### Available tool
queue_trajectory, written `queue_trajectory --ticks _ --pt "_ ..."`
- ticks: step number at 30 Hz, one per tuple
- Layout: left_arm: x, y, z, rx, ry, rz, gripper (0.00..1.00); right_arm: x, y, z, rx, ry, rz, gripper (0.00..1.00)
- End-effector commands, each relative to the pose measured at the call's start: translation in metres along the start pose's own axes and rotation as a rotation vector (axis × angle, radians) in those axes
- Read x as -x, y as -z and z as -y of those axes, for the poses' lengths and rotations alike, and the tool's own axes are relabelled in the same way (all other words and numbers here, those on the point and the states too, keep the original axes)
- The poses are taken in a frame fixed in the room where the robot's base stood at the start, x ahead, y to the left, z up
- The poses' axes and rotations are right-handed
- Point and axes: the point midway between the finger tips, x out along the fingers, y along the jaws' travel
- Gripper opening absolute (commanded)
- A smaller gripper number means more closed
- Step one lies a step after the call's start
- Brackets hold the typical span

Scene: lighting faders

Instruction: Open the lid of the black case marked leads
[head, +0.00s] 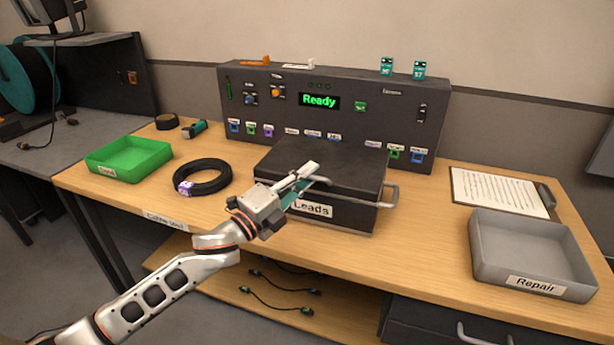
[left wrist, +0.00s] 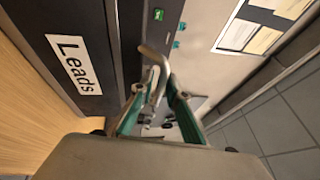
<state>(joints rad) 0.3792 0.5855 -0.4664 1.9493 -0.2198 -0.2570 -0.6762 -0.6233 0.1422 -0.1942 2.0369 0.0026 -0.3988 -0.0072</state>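The black case (head: 345,160) with the white "Leads" label (head: 313,208) stands at the middle of the bench, its lid down. A pale metal handle (head: 391,194) sticks out at its front right. In the left wrist view the label (left wrist: 75,65) is at the left and the bent handle (left wrist: 155,72) runs between my fingertips. My left gripper (head: 308,178) is at the case's front, above the label. Its teal-lined fingers are apart with the handle between them; I cannot tell whether they touch it. My right gripper is not in view.
A dark control panel (head: 335,115) reading "Ready" stands behind the case. A cable coil (head: 203,178) and a green tray (head: 128,160) are at left. A clipboard (head: 498,190) and a grey "Repair" tray (head: 530,255) are at right. Bare bench lies between case and clipboard.

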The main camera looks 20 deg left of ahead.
Motion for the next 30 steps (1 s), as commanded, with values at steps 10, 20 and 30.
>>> queue_trajectory --ticks 10,20,30 --pt "0.000 0.000 0.000 0.000 0.000 0.000 0.00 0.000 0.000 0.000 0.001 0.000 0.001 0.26" --pt "-0.002 -0.001 0.011 -0.002 0.003 0.000 0.00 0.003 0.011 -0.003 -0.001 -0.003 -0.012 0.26" --pt "-0.021 -0.010 0.061 -0.004 0.009 0.001 0.00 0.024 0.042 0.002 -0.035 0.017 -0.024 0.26"
